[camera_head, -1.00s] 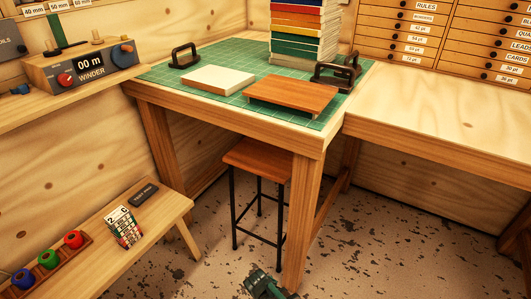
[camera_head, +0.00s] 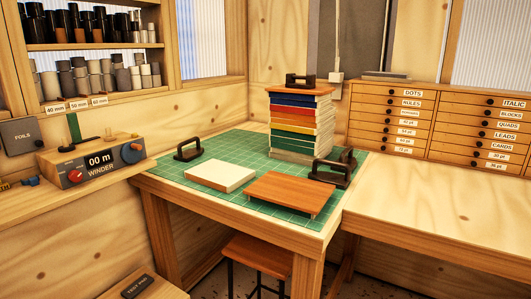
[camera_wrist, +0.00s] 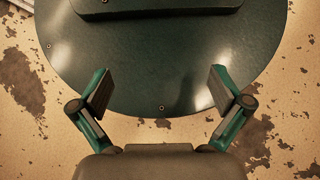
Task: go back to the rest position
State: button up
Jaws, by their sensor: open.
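My gripper (camera_wrist: 159,92) shows in the wrist view with its two green fingers spread wide apart. It is open, and nothing is between the fingers. Below it in that view are a dark green round plate of my own base and the worn, speckled floor (camera_wrist: 25,85). My gripper is not in the head view now.
A table with a green cutting mat (camera_head: 220,202) holds a book stack (camera_head: 300,125), a pale block (camera_head: 221,175) and a wooden board (camera_head: 297,193). A winder (camera_head: 98,162) stands on the left shelf. A stool (camera_head: 262,262) is under the table. The right bench (camera_head: 440,195) is bare.

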jog(key=w+r+t+p, duration=0.2)
jog(key=w+r+p, duration=0.2)
jog(key=r+p, duration=0.9)
jog(key=shift+t+p, duration=0.4)
jog(key=shift+p, duration=0.55)
